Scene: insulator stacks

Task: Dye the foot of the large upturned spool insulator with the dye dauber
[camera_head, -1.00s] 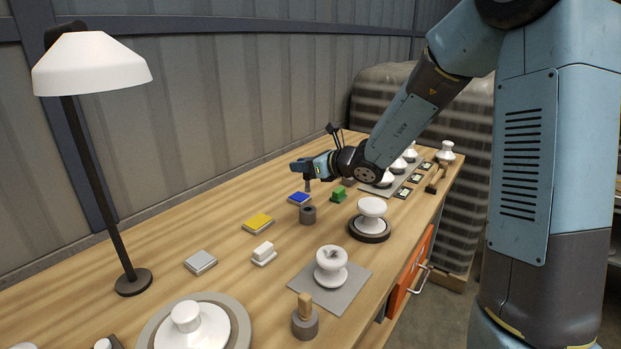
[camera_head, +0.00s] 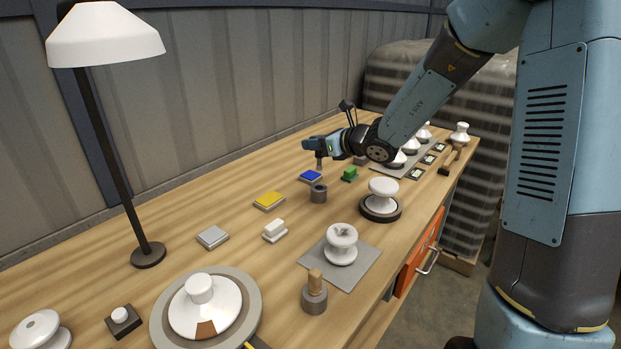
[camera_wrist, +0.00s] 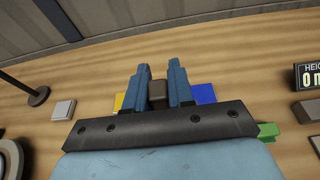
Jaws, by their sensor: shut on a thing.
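My gripper (camera_head: 318,145) is over the far part of the bench, shut on a grey-brown tool, probably the dye dauber (camera_head: 319,160), which points down beside the blue pad (camera_head: 311,176). In the wrist view, the tool's grey-brown end (camera_wrist: 157,90) shows between the two blue fingers. A white spool insulator (camera_head: 383,188) stands on a dark round base. Another white spool (camera_head: 341,246), with dark marks in its top, stands on a grey mat. A broad white insulator (camera_head: 190,318) with a knob on top and a brown patch sits on a grey disc. I cannot tell which is the upturned one.
An empty-looking grey cup (camera_head: 318,194) stands before the gripper. Yellow (camera_head: 269,200) and grey (camera_head: 212,237) pads, a white block (camera_head: 275,231) and a green block (camera_head: 349,174) lie around. A cup (camera_head: 314,299) holds a wooden-handled tool. A lamp (camera_head: 148,255) stands left.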

